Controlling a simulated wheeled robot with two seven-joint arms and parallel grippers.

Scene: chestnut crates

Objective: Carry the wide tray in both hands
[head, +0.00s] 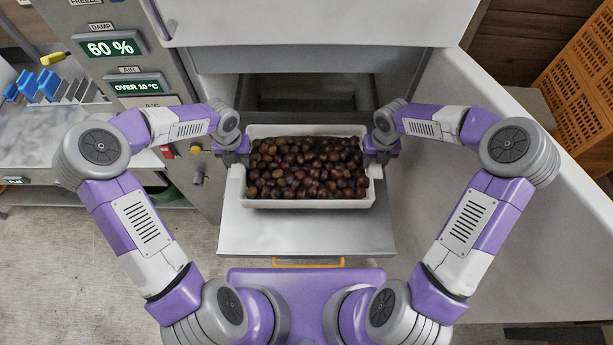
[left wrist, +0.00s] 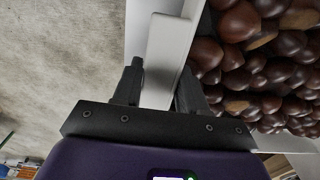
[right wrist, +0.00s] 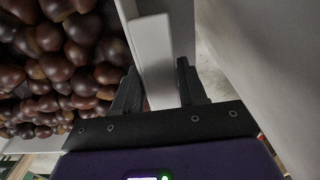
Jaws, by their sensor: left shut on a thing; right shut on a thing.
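The wide white tray (head: 308,204) is full of brown chestnuts and sits in the middle of the head view, in front of the open cabinet. My left gripper (head: 240,158) is shut on the tray's left wall; the left wrist view shows its two fingers on either side of the white rim (left wrist: 165,60). My right gripper (head: 376,156) is shut on the right wall; the right wrist view shows its fingers around the white rim (right wrist: 152,60). The tray looks level. The head view does not show clearly whether its underside touches the pale shelf below.
The pale shelf (head: 305,235) extends below the tray. Behind is the cabinet's dark opening (head: 308,92). An open white door (head: 480,190) stands close on the right. A control panel (head: 150,90) is on the left, with a bench (head: 50,140) beyond. Orange crates (head: 585,85) are at far right.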

